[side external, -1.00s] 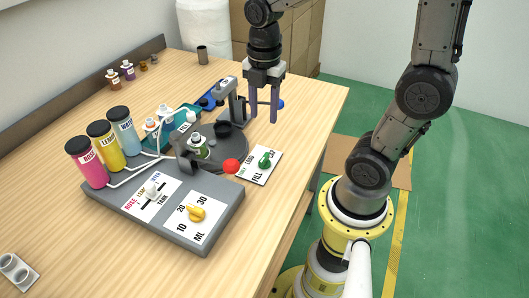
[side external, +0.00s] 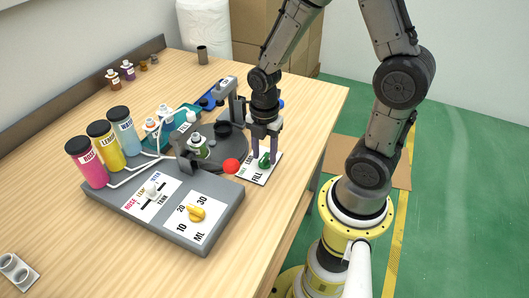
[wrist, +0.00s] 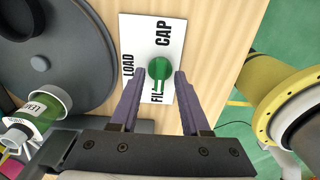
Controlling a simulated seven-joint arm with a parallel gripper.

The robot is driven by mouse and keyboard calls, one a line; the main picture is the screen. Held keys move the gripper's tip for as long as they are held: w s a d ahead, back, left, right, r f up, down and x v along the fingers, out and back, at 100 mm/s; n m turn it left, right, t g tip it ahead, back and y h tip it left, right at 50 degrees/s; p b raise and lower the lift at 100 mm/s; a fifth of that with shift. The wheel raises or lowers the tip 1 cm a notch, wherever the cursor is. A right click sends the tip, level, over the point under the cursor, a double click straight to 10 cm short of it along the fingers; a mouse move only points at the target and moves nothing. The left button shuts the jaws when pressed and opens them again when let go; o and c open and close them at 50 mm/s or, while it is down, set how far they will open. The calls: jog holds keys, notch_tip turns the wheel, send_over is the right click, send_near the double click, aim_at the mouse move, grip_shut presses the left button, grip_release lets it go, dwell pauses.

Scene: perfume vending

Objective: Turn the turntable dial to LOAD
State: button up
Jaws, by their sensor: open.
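The turntable dial (wrist: 160,69) is a green knob on a white plate (wrist: 133,40) marked LOAD, FILL and CAP. In the wrist view its handle points down toward the FILL side. The dial (side external: 264,161) is partly hidden by my fingers in the side view. My gripper (wrist: 160,78) is open, with one finger on each side of the knob. I cannot tell whether the fingers touch it. The grey turntable (side external: 228,152) lies left of the plate. A green bottle (side external: 199,148) stands on it.
A red button (side external: 230,166) sits close left of the dial plate. The grey control panel (side external: 215,236) with a yellow knob is in front. A grey press stand (side external: 233,104) rises behind the turntable. Bare table lies toward the right edge.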

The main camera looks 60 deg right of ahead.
jog(key=shift+f, duration=0.15)
jog(key=shift+c, duration=0.3)
grip_shut()
jog(key=shift+m, duration=0.4)
jog(key=m, duration=0.3)
jog(key=shift+m, duration=0.4)
jog(key=m, duration=0.4)
jog(key=shift+m, duration=0.3)
jog(key=m, duration=0.4)
jog(key=shift+m, duration=2.2)
